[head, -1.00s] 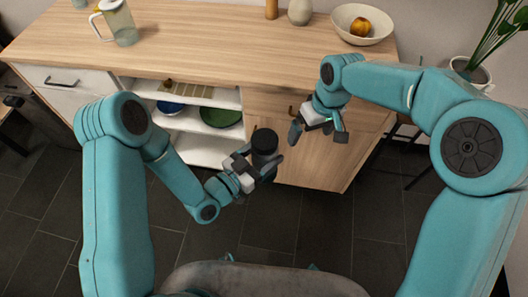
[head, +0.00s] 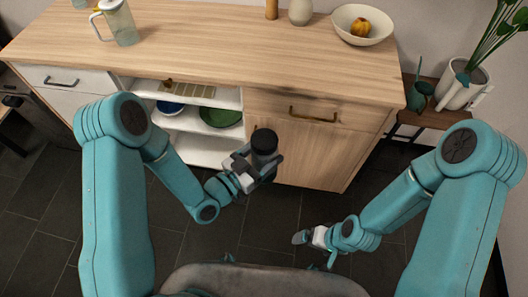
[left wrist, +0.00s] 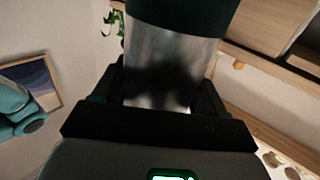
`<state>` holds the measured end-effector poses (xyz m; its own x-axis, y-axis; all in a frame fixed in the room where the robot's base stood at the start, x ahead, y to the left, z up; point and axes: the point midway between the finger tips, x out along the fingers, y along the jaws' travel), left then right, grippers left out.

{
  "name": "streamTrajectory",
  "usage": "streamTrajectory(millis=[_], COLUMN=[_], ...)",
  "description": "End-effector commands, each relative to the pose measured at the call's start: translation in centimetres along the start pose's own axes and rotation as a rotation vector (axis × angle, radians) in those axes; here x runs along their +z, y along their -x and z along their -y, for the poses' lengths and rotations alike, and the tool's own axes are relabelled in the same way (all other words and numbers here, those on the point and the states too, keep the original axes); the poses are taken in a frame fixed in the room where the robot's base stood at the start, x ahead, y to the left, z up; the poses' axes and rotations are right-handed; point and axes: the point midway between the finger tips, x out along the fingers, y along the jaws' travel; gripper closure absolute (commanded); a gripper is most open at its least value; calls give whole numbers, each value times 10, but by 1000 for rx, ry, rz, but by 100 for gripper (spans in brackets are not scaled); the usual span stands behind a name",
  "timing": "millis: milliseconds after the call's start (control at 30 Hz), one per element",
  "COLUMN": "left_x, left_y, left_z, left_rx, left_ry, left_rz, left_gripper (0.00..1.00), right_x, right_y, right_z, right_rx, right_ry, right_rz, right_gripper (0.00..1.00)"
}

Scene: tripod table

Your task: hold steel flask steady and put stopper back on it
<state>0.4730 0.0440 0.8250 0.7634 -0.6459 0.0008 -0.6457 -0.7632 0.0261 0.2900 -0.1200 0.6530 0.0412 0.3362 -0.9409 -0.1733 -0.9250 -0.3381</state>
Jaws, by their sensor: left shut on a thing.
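The steel flask (left wrist: 165,70) is upright in my left gripper (head: 264,168), which is shut on its body in front of the cabinet. In the left wrist view its brushed metal side shows between the two dark fingers, with a wide dark band above. In the head view a black round top (head: 264,141) caps the flask; I cannot tell whether this is the stopper or the flask's own dark upper part. My right gripper (head: 302,238) is low over the floor, right of and below the flask, apart from it. Its finger gap is hidden, and no stopper shows in it.
The wooden cabinet (head: 210,48) carries a glass jug (head: 120,24), a vase (head: 300,11) and a bowl (head: 347,32) holding a yellow-orange item. Its open shelves hold dishes. A side stand at right bears a green watering can (head: 420,96) and a potted plant (head: 463,86). Dark floor is clear between my arms.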

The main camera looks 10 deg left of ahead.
Motion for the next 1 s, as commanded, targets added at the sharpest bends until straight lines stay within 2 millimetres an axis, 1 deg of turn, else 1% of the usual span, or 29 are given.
streamTrajectory(millis=[67, 167, 267, 333, 400, 500, 600, 733, 967, 1000], left_x=[-2, -7, -21, -35, -49, -68, -81, -88, -87, -87], left_y=[0, -1, -1, 3, 10, 23, 35, 42, 43, 43], left_z=[1, 14, 44, 71, 98, 129, 149, 159, 160, 160], left_rx=[-3, -50, -168, -280, -395, -541, -643, -700, -704, -704], left_ry=[-2, -8, -18, -23, -23, -18, -9, -2, -1, -1], left_rz=[-4, -1, 4, 5, 2, -7, -17, -22, -21, -21], left_gripper=[100, 100, 100, 100, 100, 100, 100, 100, 100, 100], right_x=[0, 0, 0, -1, -1, -1, -1, -1, -1, -1], right_y=[0, 0, 0, 0, 0, 0, 0, 0, 0, 0], right_z=[0, 0, 0, 0, 0, 0, 0, 0, 0, 0], right_rx=[0, 0, 0, 0, 0, 0, 0, 0, 0, 0], right_ry=[1, 2, 2, 2, 2, 2, 2, 2, 2, 2], right_rz=[0, 0, 0, 0, 0, 0, 0, 0, 0, 0], right_gripper=[0, 0, 0, 0, 0, 0, 0, 0, 0, 13])
